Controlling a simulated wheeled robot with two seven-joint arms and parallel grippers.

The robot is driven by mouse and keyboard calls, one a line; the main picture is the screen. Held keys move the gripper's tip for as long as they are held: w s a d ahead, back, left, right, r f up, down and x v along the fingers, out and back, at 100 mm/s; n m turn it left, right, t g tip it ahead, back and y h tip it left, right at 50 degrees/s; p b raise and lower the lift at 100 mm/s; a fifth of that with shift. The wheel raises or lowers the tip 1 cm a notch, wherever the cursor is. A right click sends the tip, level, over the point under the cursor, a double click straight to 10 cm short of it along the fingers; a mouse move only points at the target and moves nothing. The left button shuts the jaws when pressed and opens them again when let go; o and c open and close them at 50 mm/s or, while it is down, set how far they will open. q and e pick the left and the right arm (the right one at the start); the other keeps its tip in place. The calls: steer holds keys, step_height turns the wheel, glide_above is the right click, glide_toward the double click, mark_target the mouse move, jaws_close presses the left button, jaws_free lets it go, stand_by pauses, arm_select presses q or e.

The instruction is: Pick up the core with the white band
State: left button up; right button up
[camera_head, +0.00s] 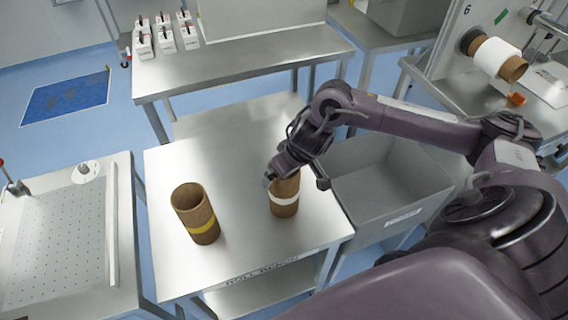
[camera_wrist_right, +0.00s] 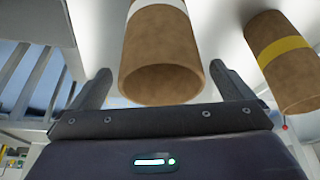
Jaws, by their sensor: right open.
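The brown cardboard core with the white band (camera_head: 285,199) stands upright on the metal table, right of the core with the yellow band (camera_head: 196,214). My right gripper (camera_head: 296,178) is at the upper part of the white-banded core and partly hides it. In the right wrist view, the white-banded core (camera_wrist_right: 162,55) lies between the two spread fingers of my right gripper (camera_wrist_right: 160,82), with visible gaps on both sides. The yellow-banded core (camera_wrist_right: 280,60) is off to the right there. My left gripper is not in view.
The metal table (camera_head: 240,262) has free room around both cores. A grey bin (camera_head: 395,205) stands close to its right. A perforated bench (camera_head: 60,240) is at the left. A machine with a white roll (camera_head: 495,57) is at the upper right.

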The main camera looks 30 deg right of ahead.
steer(key=x, duration=0.3)
steer(key=shift+a+r, duration=0.1)
steer(key=c, duration=0.4)
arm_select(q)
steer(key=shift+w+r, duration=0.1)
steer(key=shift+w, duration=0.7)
arm_select(e)
steer(key=shift+w, duration=0.1)
steer(key=c, duration=1)
